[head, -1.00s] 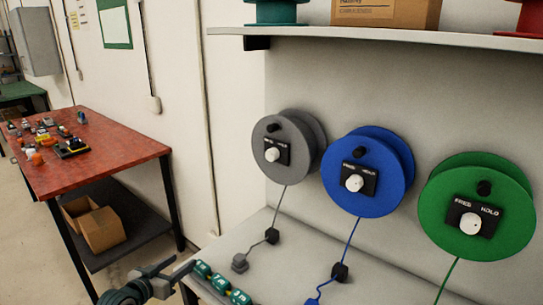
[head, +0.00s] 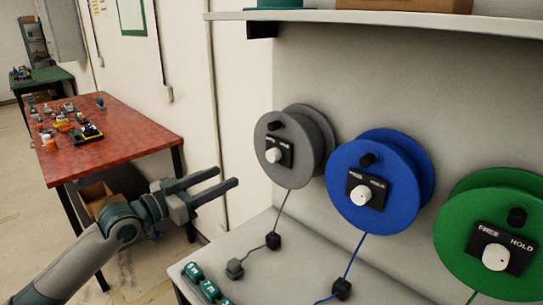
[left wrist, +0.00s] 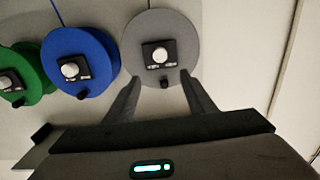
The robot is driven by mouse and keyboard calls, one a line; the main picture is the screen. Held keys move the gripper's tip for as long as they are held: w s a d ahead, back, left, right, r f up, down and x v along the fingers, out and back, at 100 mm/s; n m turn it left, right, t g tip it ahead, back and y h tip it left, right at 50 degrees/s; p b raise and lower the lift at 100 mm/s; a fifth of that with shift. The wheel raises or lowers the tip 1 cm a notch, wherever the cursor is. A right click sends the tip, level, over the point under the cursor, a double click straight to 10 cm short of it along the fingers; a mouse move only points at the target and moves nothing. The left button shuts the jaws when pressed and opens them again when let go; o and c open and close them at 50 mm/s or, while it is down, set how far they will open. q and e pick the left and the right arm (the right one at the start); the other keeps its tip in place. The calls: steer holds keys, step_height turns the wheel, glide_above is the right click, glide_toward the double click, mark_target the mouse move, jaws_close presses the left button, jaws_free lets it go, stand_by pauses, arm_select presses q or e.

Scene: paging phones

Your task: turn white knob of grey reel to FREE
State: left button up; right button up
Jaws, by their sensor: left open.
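The grey reel (head: 288,165) hangs on the back panel, left of the other reels. Its white knob (head: 273,155) sits on a black plate with two words, too small to read surely. A black crank peg (head: 275,125) is above the plate. My left gripper (head: 228,177) is open and empty, left of the grey reel and apart from it. In the left wrist view the grey reel (left wrist: 183,40) appears upside down beyond the open fingers (left wrist: 160,85), its white knob (left wrist: 160,55) roughly between them. My right gripper is not in view.
A blue reel (head: 400,205) and a green reel (head: 470,225) hang to the right, each with a white knob. A shelf (head: 400,18) runs above. Cords with black blocks hang to the bench (head: 262,225). A red table (head: 130,140) stands at left.

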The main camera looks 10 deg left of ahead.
arm_select(q)
steer(key=p, duration=0.3)
glide_toward(270, 156)
steer(key=p+x, duration=0.2)
steer(key=x, duration=0.6)
steer(key=shift+d+r, duration=0.1)
steer(key=shift+w+d+p, duration=0.3)
steer(key=shift+w+p, duration=0.05)
steer(key=shift+w, duration=0.1)
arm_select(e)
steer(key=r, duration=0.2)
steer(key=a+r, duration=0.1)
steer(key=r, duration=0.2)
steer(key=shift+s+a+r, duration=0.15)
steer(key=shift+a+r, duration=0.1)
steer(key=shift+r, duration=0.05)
arm_select(q)
steer(key=shift+c, duration=0.3)
steer(key=c, duration=1)
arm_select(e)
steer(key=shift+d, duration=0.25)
